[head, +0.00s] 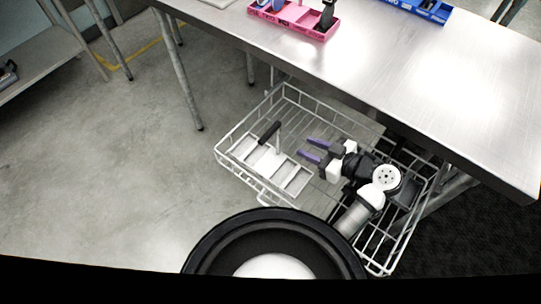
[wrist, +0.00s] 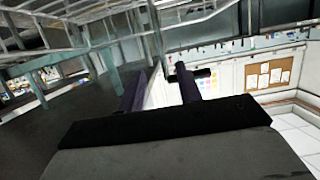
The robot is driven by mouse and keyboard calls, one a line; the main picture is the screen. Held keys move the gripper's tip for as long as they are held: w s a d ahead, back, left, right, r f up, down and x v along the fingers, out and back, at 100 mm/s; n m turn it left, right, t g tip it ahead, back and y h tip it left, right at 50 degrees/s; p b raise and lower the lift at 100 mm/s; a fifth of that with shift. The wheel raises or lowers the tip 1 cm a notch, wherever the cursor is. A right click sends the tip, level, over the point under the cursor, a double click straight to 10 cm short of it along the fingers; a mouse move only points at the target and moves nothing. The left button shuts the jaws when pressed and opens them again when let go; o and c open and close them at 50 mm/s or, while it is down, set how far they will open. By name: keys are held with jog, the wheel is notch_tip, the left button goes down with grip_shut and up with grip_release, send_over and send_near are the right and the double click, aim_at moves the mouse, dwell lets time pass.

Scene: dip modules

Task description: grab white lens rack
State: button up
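The white lens rack (head: 262,163) is a pale tray with several rectangular openings and an upright post topped by a black bar handle (head: 269,132). It lies in the left part of a wire basket. My gripper (head: 314,149) is just right of the rack, its two purple fingers pointing left toward it. The fingers are apart with nothing visibly held in the head view. In the wrist view the fingers (wrist: 160,90) also stand apart. A pale surface shows between them, and a dark bar shows by the right finger; I cannot tell whether these belong to the rack.
The wire basket (head: 217,153) surrounds the rack with raised rims. A steel table (head: 400,70) overhangs behind it, carrying a pink holder (head: 292,17) and a blue holder (head: 432,8). Table legs (head: 180,85) stand behind left. The floor at left is clear.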

jog(key=x, duration=1.1)
jog(key=shift+a+f, duration=0.15)
jog(key=shift+f, duration=0.15)
grip_shut()
dwell(1.0)
